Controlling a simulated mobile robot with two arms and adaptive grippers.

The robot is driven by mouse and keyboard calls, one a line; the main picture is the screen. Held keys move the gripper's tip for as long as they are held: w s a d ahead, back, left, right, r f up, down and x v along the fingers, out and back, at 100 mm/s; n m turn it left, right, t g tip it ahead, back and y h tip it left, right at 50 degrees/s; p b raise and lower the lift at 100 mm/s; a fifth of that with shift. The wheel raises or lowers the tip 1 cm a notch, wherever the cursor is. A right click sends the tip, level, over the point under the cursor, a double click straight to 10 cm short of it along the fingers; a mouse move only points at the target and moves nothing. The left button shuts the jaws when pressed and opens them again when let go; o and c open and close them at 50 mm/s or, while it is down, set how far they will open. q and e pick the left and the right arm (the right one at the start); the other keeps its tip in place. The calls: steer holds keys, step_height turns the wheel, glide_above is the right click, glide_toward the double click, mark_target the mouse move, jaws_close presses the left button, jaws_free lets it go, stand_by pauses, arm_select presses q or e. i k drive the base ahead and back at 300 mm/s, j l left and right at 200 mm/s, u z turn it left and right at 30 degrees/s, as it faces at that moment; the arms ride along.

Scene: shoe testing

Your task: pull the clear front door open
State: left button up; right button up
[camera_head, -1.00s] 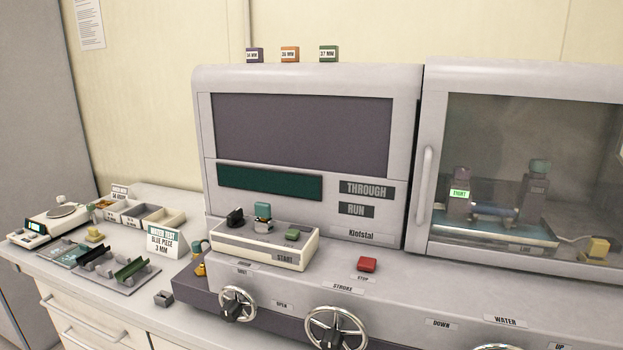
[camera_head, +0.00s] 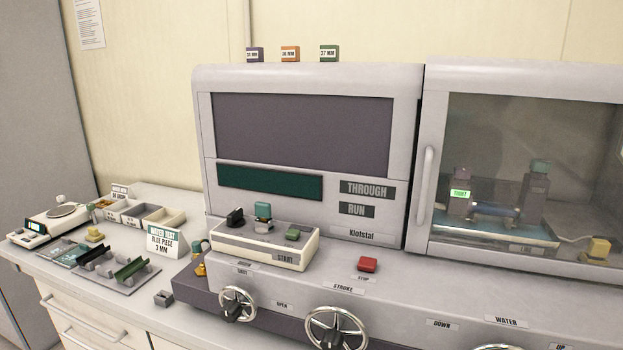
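The clear front door (camera_head: 430,130) is at the right, in a pale grey frame with a see-through pane. It looks shut against the machine's right-hand chamber. Its upright bar handle (camera_head: 425,186) is on the left side of the frame, with nothing touching it. Behind the pane are two dark grey posts, a blue piece (camera_head: 495,209) between them, and a small lit green sign (camera_head: 459,194). The door's right edge is outside the picture. Neither of my grippers shows.
A cream switch box (camera_head: 305,246) and a red stop button (camera_head: 367,264) sit on the machine's ledge, left of the door. Handwheels (camera_head: 336,329) stick out below. A scale (camera_head: 58,216), bins and cradles stand on the left counter. The space before the handle looks clear.

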mark_target(591, 82)
steer(key=k+z, duration=0.15)
steer(key=z, duration=1)
